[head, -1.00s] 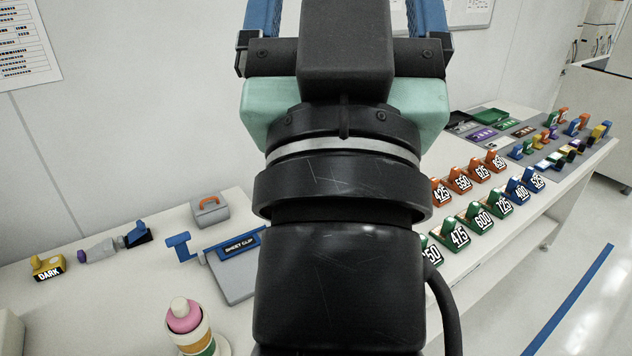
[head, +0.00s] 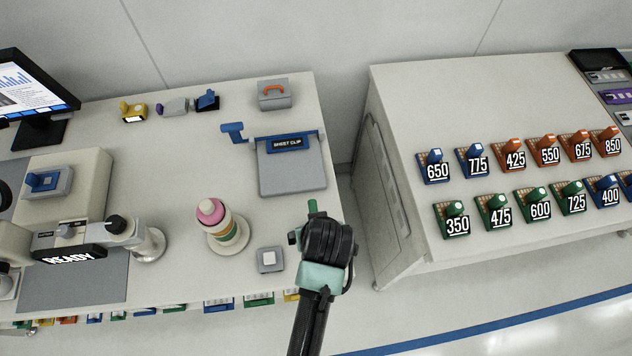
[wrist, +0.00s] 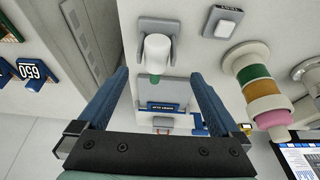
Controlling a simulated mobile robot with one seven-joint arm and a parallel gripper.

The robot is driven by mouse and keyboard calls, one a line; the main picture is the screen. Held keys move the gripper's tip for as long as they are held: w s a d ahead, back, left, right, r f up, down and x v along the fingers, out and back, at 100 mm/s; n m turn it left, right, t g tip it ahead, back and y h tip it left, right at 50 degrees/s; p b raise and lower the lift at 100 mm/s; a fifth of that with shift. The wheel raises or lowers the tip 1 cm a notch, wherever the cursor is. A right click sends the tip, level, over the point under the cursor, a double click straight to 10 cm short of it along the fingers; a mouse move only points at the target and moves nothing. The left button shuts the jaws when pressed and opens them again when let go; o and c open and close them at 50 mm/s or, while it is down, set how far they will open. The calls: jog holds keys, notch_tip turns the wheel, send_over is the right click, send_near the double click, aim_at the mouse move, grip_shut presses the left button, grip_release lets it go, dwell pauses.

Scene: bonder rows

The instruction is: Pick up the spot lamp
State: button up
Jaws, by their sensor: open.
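No label reads spot lamp; the likeliest match is a white cylinder (wrist: 157,52) with a green tip on a grey holder (wrist: 160,25), centred in the wrist view. In the head view my wrist hides most of it, and only its green tip (head: 312,206) seems to show at the table's right edge. My gripper (wrist: 161,78) is open and empty, its two blue fingers spread to either side of the cylinder in the wrist view. They look apart from it; the remaining distance is hard to judge.
A ringed stack with a pink top (head: 222,225) and a grey pad with a white button (head: 270,259) stand close by on the left. The sheet clip board (head: 292,175) lies behind. A gap separates this table from the bench of numbered blocks (head: 400,100).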

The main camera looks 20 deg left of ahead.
jog(key=shift+w+p+x, duration=0.15)
jog(key=shift+p+x, duration=0.2)
jog(key=shift+x, duration=1.9)
jog(key=shift+w+p+x, duration=0.15)
jog(key=shift+p+x, duration=0.15)
jog(key=shift+x, duration=2)
jog(key=shift+d+r, duration=0.1)
jog(key=shift+d, duration=0.05)
grip_shut()
